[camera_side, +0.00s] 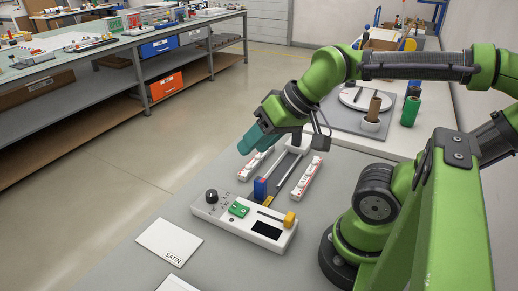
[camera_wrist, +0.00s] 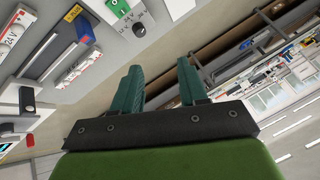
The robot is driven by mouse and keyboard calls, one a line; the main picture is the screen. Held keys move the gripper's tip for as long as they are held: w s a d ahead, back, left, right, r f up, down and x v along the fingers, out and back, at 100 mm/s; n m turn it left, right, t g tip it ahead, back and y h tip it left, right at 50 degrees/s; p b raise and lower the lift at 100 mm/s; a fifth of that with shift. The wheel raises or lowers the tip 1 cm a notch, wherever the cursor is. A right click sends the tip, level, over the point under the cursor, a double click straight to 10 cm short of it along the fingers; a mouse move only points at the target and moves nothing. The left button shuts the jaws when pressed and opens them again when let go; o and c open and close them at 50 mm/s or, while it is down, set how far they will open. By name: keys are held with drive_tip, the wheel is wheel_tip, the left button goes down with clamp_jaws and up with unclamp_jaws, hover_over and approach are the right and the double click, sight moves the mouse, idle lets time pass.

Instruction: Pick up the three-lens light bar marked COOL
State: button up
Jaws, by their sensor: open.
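Two white light bars with red markings lie on the grey bench, one on each side of a grey rail. The left one (camera_side: 253,165) is close below my gripper, and it also shows in the wrist view (camera_wrist: 80,68). The right one (camera_side: 307,178) shows round lenses, and it is at the left edge of the wrist view (camera_wrist: 12,38). I cannot read COOL on either bar. My gripper (camera_side: 254,142) has teal fingers, apart and empty in the wrist view (camera_wrist: 158,82). It hangs above the bench near the left bar's far end.
A white control box (camera_side: 245,229) with a black knob, green switch and yellow part stands in front. A blue block (camera_side: 260,188) stands between the bars. A SATIN card (camera_side: 169,242) lies front left. A turntable (camera_side: 366,98) and green cylinder (camera_side: 410,111) stand behind.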

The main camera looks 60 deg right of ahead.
drive_tip(key=o, duration=0.4)
drive_tip(key=shift+c, duration=0.2)
drive_tip(key=m+g+h, duration=0.2)
drive_tip(key=m+g, duration=0.5)
drive_tip(key=m, duration=0.7)
hover_over(308, 172)
drive_tip(key=f, duration=1.8)
drive_tip(key=shift+w+d+f, duration=0.1)
drive_tip(key=shift+d+f, duration=0.05)
drive_tip(key=shift+d, duration=0.15)
drive_tip(key=f, duration=0.4)
drive_tip(key=shift+s+a+f, duration=0.1)
drive_tip(key=shift+s+a, duration=0.1)
drive_tip(key=shift+a, duration=0.05)
drive_tip(key=shift+f, duration=0.5)
